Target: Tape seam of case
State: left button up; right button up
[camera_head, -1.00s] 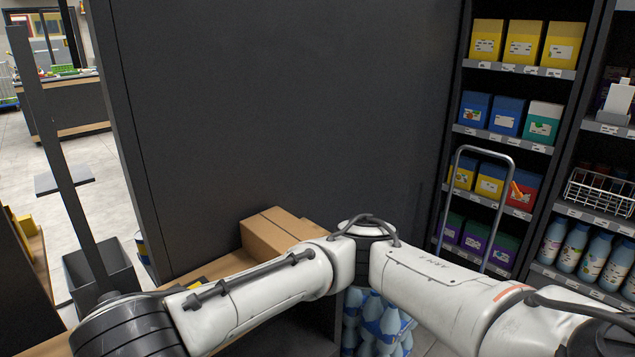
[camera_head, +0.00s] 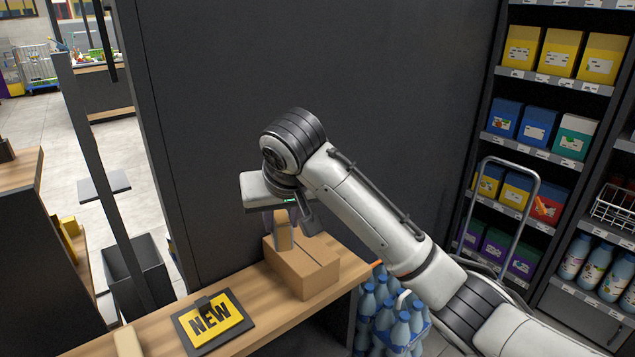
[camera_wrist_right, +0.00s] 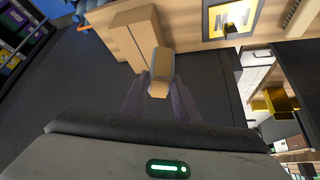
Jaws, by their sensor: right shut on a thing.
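The case, a brown cardboard box (camera_head: 302,272), sits on the wooden counter with a seam line across its top. It also shows in the right wrist view (camera_wrist_right: 127,38). My right gripper (camera_head: 284,214) points down over the box's left part, its fingers shut on a small tan block (camera_head: 283,235), which looks like the tape tool. In the right wrist view the block (camera_wrist_right: 161,68) sits between the fingertips, its near end tan and its side greyish. I cannot tell whether it touches the case top. My left gripper is out of view.
A yellow NEW sign (camera_head: 214,320) lies on the wooden counter (camera_head: 276,312) left of the case. A dark wall panel (camera_head: 240,70) stands behind. Blue-capped bottles (camera_head: 390,315) stand below the counter's right end. Stocked shelves and a metal handle frame (camera_head: 534,205) are at right.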

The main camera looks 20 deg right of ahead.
jog(key=w+d+f+p, duration=0.2)
jog(key=w+d, duration=0.1)
jog(key=d, duration=0.4)
jog(key=shift+w+d+f+p, duration=0.15)
jog(key=shift+d+p, duration=0.05)
jog(key=shift+p, duration=0.15)
jog(key=shift+s+f+b, duration=0.15)
jog(key=shift+f+b, duration=0.1)
jog(key=shift+f, duration=0.75)
jog(key=shift+s+f+b, duration=0.1)
jog(key=shift+f+b, duration=0.1)
jog(key=shift+f, duration=1.75)
jog(key=shift+f, duration=0.65)
